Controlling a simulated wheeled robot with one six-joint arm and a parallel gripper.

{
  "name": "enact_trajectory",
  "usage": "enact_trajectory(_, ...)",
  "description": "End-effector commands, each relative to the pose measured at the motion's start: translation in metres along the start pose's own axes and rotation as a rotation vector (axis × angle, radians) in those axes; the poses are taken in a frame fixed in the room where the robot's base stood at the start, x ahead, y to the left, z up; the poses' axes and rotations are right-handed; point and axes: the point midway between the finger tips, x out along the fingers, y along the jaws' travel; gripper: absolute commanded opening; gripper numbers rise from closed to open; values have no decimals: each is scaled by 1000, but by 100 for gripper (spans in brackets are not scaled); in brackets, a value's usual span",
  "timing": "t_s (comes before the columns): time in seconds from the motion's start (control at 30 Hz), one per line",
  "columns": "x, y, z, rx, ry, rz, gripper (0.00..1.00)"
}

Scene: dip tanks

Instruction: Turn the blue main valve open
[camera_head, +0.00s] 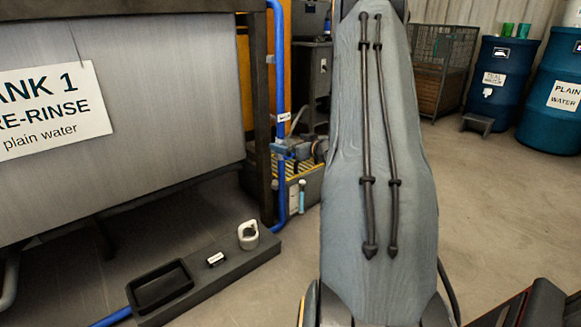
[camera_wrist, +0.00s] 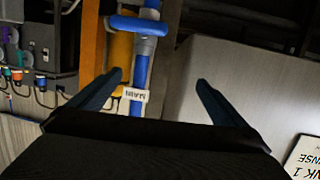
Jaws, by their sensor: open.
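The blue main valve handle (camera_wrist: 138,25) is at the top of the wrist view, lying crosswise over its upright blue pipe (camera_wrist: 138,72). A grey valve body (camera_wrist: 138,46) sits beside the handle on the pipe. A white label (camera_wrist: 135,95) reading MAIN, upside down in this view, is on the pipe. In the head view the valve (camera_head: 280,148) shows small on the blue pipe (camera_head: 278,70), right of the tank. My gripper (camera_wrist: 158,82) is open and empty, its fingers apart with the pipe between them in the picture; the handle is beyond the fingertips. In the head view my arm hides the gripper.
The Tank 1 pre-rinse tank (camera_head: 150,100) stands left of the pipe. A low dark bench (camera_head: 230,262) with a black tray (camera_head: 160,285) and a white ring-shaped part (camera_head: 248,235) is on the floor. Blue drums (camera_head: 492,75) and a wire cage (camera_head: 440,70) stand at back right.

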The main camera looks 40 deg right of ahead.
Motion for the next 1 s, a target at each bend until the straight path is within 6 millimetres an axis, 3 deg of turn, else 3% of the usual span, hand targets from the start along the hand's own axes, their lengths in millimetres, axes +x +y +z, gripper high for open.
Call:
enact_trajectory(0.03,5,13,24,6,31,-7,97)
enact_trajectory(0.1,5,25,40,11,77,-27,97)
enact_trajectory(0.37,-3,52,78,25,193,-86,97)
enact_trajectory(0.57,0,54,80,27,215,-100,97)
enact_trajectory(1.0,60,48,69,27,213,-100,97)
